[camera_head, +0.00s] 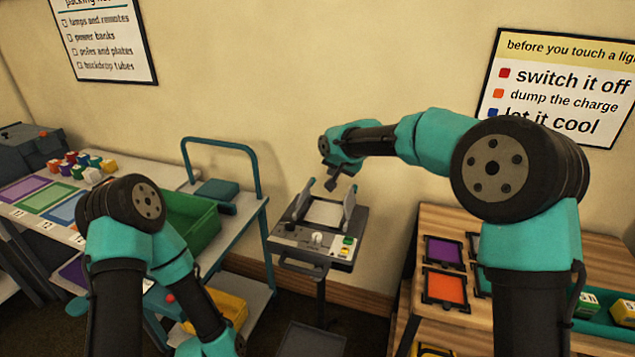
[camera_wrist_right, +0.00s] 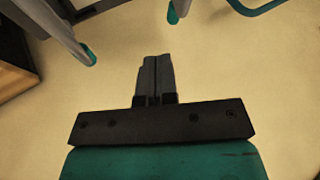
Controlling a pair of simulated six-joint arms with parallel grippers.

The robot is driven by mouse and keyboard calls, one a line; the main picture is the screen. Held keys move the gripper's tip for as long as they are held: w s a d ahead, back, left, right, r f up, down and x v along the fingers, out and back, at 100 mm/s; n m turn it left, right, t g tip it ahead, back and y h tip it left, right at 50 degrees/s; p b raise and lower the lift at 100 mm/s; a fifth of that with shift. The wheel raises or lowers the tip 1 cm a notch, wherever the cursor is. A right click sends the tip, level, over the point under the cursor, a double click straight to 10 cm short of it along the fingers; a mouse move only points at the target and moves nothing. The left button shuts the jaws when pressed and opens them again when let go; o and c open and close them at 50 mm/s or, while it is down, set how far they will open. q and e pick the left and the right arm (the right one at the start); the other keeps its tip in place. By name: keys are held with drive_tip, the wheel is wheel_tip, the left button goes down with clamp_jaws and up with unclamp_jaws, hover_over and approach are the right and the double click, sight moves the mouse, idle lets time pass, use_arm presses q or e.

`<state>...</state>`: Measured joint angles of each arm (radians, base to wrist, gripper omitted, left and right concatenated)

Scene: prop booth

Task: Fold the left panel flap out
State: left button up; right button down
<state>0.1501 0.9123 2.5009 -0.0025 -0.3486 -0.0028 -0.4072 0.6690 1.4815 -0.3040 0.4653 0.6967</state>
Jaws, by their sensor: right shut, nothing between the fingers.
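A small panel stand (camera_head: 318,240) is at the middle of the head view. Its left flap (camera_head: 303,200) stands up at the left side of a pale plate (camera_head: 325,213), and its right flap (camera_head: 349,203) stands up at the right side. Contact cannot be told. In the right wrist view the shut fingers (camera_wrist_right: 157,75) point at bare wall. A grey bar with a teal tip (camera_wrist_right: 85,52), probably a flap, shows there. My left gripper is out of frame.
A cart with a teal handle (camera_head: 255,165) and a green bin (camera_head: 190,222) stands left of the stand. A wooden bench (camera_head: 445,220) with colored frames is at the right. The beige wall is close behind the stand.

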drive_tip(key=shift+f, duration=0.15)
drive_tip(key=x, duration=1)
drive_tip(key=shift+d, duration=0.1)
idle(0.4)
